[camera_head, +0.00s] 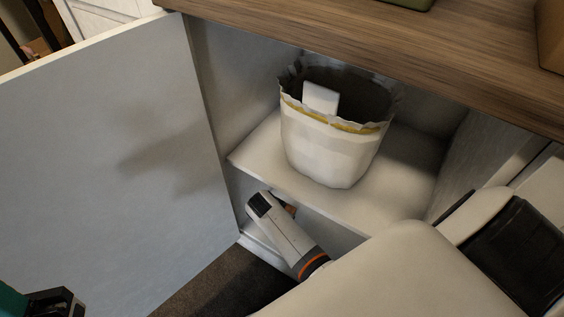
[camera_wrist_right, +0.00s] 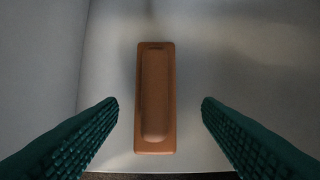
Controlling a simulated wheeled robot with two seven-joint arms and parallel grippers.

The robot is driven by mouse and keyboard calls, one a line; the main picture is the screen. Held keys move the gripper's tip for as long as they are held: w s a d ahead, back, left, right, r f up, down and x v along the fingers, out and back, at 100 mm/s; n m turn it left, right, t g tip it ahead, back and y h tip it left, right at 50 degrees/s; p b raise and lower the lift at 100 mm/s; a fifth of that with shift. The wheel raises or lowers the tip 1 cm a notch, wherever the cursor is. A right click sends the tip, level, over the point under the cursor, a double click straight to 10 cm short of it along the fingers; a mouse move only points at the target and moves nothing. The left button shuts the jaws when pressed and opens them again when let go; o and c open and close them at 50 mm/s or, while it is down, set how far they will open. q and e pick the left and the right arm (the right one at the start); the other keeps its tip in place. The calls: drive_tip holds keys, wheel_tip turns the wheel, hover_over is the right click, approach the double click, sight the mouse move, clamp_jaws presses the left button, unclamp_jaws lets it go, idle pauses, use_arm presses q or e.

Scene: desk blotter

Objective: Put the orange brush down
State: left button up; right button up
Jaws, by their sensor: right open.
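The orange brush (camera_wrist_right: 155,100) is a long orange-brown block in the right wrist view. It lies flat on a pale surface, its length running away from the gripper. My right gripper (camera_wrist_right: 160,103) is open, with one green ribbed finger on either side of the brush and a clear gap on both sides. In the head view my right arm reaches into the lower part of an open cabinet. A small orange-brown patch (camera_head: 290,208) beside the wrist may be the brush; the fingers are hidden there. Part of my left gripper (camera_head: 40,302) shows at the bottom left corner, its fingertips cut off.
The cabinet door (camera_head: 100,150) stands open at left. A white crumpled-rim container (camera_head: 330,150) with a white object (camera_head: 320,98) inside stands on the cabinet's upper shelf (camera_head: 262,150), above my right wrist. A wooden countertop (camera_head: 400,50) overhangs. Dark carpet (camera_head: 215,290) lies below.

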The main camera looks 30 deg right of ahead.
drive_tip(key=w+p+v, duration=0.1)
drive_tip(key=p+v, duration=0.1)
drive_tip(key=v, duration=0.4)
drive_tip(key=shift+s+r, duration=0.2)
drive_tip(key=shift+s, duration=0.25)
drive_tip(key=shift+a, duration=0.15)
